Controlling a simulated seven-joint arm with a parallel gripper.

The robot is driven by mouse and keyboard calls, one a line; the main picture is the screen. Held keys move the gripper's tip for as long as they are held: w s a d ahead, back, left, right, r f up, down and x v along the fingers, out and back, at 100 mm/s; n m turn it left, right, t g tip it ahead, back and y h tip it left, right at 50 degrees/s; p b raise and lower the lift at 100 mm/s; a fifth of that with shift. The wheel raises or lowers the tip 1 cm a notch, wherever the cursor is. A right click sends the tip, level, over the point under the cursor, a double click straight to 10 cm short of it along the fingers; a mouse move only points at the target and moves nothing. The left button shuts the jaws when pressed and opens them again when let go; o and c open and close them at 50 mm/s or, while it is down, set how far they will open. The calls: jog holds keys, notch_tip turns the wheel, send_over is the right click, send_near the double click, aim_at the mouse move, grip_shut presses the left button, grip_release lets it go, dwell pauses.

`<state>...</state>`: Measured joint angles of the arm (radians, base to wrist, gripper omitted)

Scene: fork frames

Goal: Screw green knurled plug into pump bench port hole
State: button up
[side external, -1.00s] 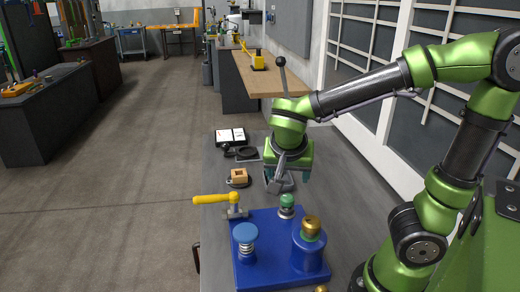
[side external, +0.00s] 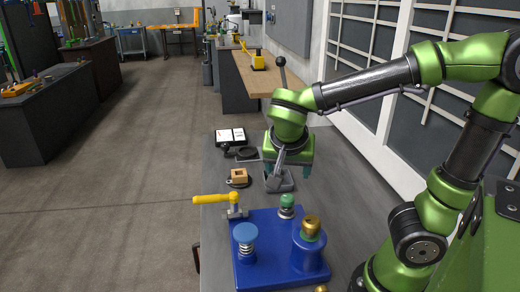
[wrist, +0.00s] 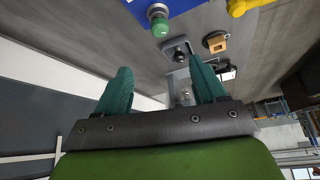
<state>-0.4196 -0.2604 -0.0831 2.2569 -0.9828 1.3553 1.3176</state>
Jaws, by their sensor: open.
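A green-topped plug (side external: 287,201) with a metal lower part stands upright at the back edge of the blue pump bench block (side external: 262,222). In the wrist view the green plug (wrist: 160,25) shows at the top, beyond my fingertips. I cannot tell whether it sits in a port hole, and no open port hole is clearly visible. My gripper (side external: 288,173) is open and empty, above the grey bench behind the plug, close over a small grey tray. In the wrist view its teal fingers (wrist: 161,66) are wide apart with nothing between them.
On the blue block are a blue knob (side external: 245,236), a brass-topped post (side external: 311,228) and a yellow lever (side external: 212,199). The grey tray (side external: 281,187) and a wooden block (side external: 239,176) lie behind. The bench right of the tray is clear.

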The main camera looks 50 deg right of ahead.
dwell(0.4)
jog(key=m+g+y, duration=0.3)
jog(key=m+y, duration=0.2)
jog(key=m, duration=1.5)
send_over(287, 197)
notch_tip(287, 197, down, 16)
jog(key=shift+s+f, duration=0.1)
